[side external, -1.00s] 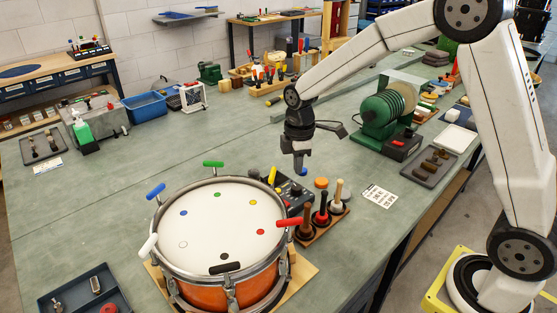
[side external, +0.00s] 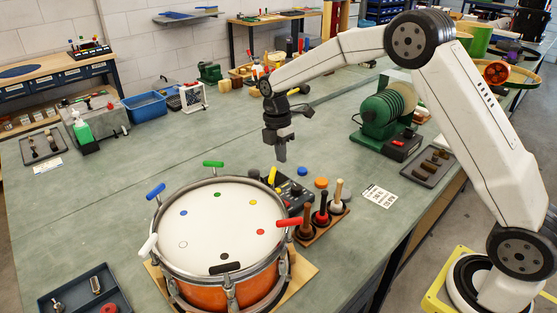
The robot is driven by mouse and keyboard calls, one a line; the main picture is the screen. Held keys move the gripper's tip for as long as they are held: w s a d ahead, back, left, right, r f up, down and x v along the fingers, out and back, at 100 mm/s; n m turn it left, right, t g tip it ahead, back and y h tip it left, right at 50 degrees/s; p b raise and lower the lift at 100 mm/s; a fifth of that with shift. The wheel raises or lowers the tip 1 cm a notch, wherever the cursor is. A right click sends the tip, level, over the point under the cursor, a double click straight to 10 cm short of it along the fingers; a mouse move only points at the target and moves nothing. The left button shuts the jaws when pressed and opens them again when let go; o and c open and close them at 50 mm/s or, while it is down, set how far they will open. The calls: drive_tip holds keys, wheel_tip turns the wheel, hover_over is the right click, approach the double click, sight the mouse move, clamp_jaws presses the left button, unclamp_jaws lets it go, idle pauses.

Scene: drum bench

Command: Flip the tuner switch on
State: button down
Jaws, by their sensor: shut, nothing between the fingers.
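The tuner looks to be the small dark box (side external: 291,193) with knobs on its top, just behind and right of the drum (side external: 222,232). Its switch is too small to make out, so I cannot tell its position. My gripper (side external: 281,158) points down, shut and empty, above the bench behind the dark box and apart from it.
A green machine (side external: 383,113) stands farther right. A printed card (side external: 379,196) lies flat.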

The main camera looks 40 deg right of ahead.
drive_tip(key=f, duration=0.4)
drive_tip(key=s+f, duration=0.1)
drive_tip(key=f, duration=0.9)
drive_tip(key=shift+s, duration=0.4)
drive_tip(key=shift+s+f, duration=0.1)
drive_tip(key=shift+f, duration=0.15)
drive_tip(key=shift+w+r, duration=0.3)
drive_tip(key=shift+w, duration=0.4)
drive_tip(key=shift+w+r, duration=0.15)
drive_tip(key=shift+r, duration=0.05)
